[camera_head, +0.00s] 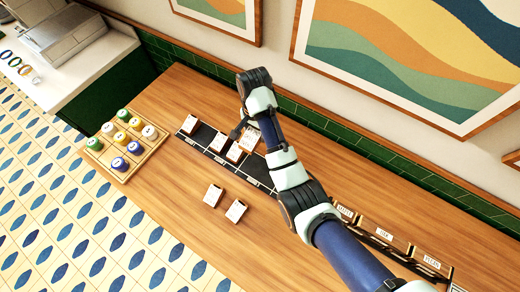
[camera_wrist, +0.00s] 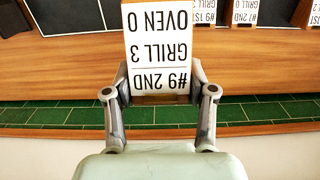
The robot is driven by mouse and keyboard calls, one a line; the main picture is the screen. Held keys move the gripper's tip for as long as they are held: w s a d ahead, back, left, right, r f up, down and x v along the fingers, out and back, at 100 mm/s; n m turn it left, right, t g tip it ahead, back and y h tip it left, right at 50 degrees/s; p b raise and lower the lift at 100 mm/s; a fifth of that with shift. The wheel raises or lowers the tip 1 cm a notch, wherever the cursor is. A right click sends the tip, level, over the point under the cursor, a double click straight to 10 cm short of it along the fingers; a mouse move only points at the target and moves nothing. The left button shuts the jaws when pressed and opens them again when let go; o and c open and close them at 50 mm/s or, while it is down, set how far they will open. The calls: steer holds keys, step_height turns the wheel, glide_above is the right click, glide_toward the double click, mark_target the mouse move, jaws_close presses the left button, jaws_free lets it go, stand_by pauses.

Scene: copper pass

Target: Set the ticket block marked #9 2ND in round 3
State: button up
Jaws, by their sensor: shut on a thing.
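The ticket block marked #9 2ND, GRILL 3, OVEN 0 (camera_wrist: 160,48) stands upside down in the wrist view, between my fingers. My gripper (camera_wrist: 160,95) is shut on it. In the head view my gripper (camera_head: 240,130) is over the back edge of the black ticket rail (camera_head: 207,138), and the held white block (camera_head: 250,139) shows beside it. I cannot tell whether the block touches the rail. Other blocks stand in the rail, one at its left end (camera_head: 190,124) and two near its middle (camera_head: 218,143). The round labels on the rail are too small to read.
Two loose ticket blocks (camera_head: 213,195) (camera_head: 236,210) lie on the wooden counter in front of the rail. A wooden board with coloured round pieces (camera_head: 142,158) is at left. Labelled wooden bins (camera_head: 393,240) stand at right. The green tiled wall runs close behind.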

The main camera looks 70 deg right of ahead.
steer(key=b, duration=0.6)
glide_above(257, 160)
step_height(257, 160, down, 14)
steer(key=shift+w, duration=0.1)
steer(key=shift+f, duration=2.5)
steer(key=shift+f, duration=0.15)
steer(key=o, duration=1.2)
steer(key=shift+o, duration=0.2)
step_height(257, 160, up, 12)
steer(key=p, duration=0.1)
steer(key=shift+r, duration=0.2)
